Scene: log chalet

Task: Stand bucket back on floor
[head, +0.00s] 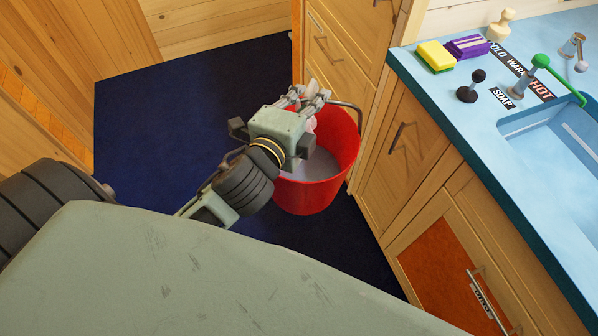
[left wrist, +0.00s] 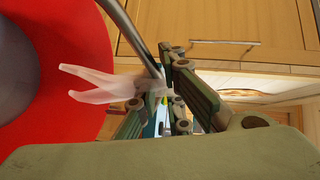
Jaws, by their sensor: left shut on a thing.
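The red bucket (head: 318,195) is below my left gripper, beside the wooden cabinets. Its mouth faces up and shows a grey inside. It looks upright, but I cannot tell whether its base touches the floor (head: 170,120). Its thin metal handle (head: 350,104) arches from the rim to my left gripper (head: 306,97), which is shut on it. In the left wrist view the handle (left wrist: 128,25) runs down to the fingers (left wrist: 165,95), and the red bucket wall (left wrist: 85,50) is at left. A pale, translucent forked piece (left wrist: 100,85) sits at the fingers. My right gripper is out of view.
The cabinets (head: 400,150) stand close to the bucket's right side. The blue counter (head: 430,90) above holds a yellow-green sponge (head: 436,57), a purple block (head: 467,47), taps and a sink (head: 560,135). The dark blue floor to the left is clear.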

